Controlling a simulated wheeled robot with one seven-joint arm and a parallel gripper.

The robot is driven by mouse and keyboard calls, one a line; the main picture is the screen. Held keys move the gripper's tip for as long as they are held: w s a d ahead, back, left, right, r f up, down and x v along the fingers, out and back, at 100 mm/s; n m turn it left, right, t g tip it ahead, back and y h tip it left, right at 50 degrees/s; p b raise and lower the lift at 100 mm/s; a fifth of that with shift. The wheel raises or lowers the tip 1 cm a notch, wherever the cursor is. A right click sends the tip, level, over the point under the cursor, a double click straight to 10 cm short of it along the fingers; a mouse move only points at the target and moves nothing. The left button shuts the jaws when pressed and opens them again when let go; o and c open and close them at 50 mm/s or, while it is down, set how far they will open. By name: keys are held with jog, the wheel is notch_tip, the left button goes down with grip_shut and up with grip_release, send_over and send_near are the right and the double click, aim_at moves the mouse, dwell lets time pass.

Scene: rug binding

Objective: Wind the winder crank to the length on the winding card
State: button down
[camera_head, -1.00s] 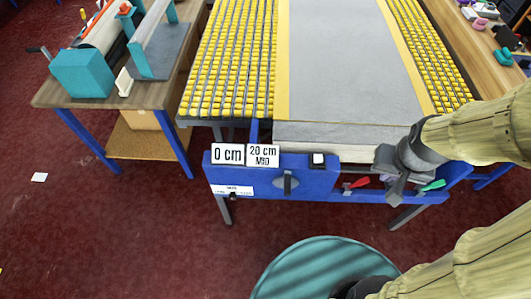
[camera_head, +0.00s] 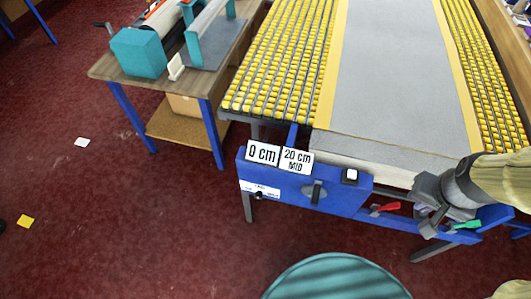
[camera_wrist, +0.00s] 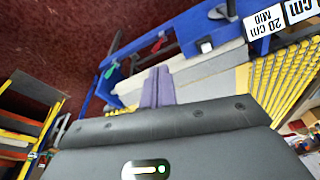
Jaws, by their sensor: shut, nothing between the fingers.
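The winder (camera_head: 140,50) is a teal box with a roller, on the wooden side table at upper left. Its small dark crank (camera_head: 103,25) sticks out on its left side, far from my gripper. A white card reading "20 cm MID" (camera_head: 296,161) stands on the blue panel, beside a white "0 cm" sign (camera_head: 262,152). The "20 cm MID" card also shows in the wrist view (camera_wrist: 264,25). My gripper (camera_head: 430,220) is at the right of the blue panel, near the levers. Its purple fingers (camera_wrist: 157,88) are shut and empty. The crank is not in the wrist view.
The blue panel (camera_head: 345,201) carries a dark knob (camera_head: 314,192), a white button (camera_head: 351,175), a red lever (camera_head: 388,207) and a green lever (camera_head: 466,225). A roller table with a grey rug (camera_head: 385,80) lies behind.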

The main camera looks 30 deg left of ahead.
dwell(0.5)
jog(key=c, duration=1.4)
grip_release()
jog(key=shift+w, duration=0.15)
